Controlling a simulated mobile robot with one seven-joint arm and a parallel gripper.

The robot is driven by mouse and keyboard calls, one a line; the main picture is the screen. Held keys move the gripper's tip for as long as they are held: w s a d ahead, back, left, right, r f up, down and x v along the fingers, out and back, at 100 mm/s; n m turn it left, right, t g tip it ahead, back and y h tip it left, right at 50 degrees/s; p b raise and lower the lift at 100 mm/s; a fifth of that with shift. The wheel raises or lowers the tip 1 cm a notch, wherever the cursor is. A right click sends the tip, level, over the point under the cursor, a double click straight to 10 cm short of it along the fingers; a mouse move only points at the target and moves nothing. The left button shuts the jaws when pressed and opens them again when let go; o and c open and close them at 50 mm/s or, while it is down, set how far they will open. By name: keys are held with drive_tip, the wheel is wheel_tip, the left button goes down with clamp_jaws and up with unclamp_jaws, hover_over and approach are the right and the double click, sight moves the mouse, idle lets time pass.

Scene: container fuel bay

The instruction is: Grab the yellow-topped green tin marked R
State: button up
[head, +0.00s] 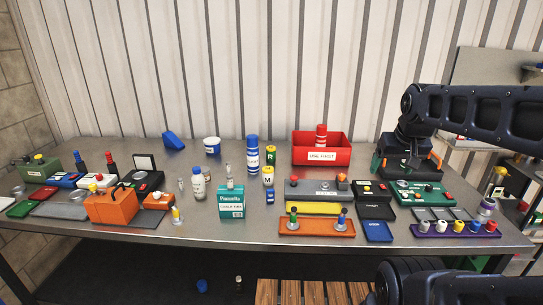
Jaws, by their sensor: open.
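A small green tin with a yellow top (271,154) stands upright toward the back of the metal table, right of centre. Its letter is too small to read surely. A tin with a white band marked M (268,176) stands just in front of it and may cover its lower part. My gripper (409,170) is open, well to the right of the green tin, above the right part of the table. No object shows between its fingers.
A tall blue-and-white canister (252,155) stands close left of the green tin. A red bin (343,153) labelled USE FIRST, with a red-and-white can (321,137) in it, stands to the right. A teal box (231,205) is in front. Bare tabletop shows at the back left.

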drive_tip(key=shift+c, duration=0.6)
drive_tip(key=w+a+r, duration=0.2)
drive_tip(key=w, duration=0.7)
drive_tip(key=w+a+r, duration=0.2)
drive_tip(key=w+r, duration=0.1)
drive_tip(key=w, duration=0.5)
hover_over(270, 148)
drive_tip(key=s, duration=0.3)
wheel_tip(270, 148, down, 24)
drive_tip(key=shift+n, duration=0.3)
drive_tip(key=x, duration=0.5)
drive_tip(key=shift+w+f, duration=0.15)
drive_tip(key=shift+f, duration=0.05)
drive_tip(key=shift+d+x, duration=0.15)
drive_tip(key=shift+x, duration=1.2)
drive_tip(key=shift+d+x, duration=0.1)
drive_tip(key=shift+x, duration=1.2)
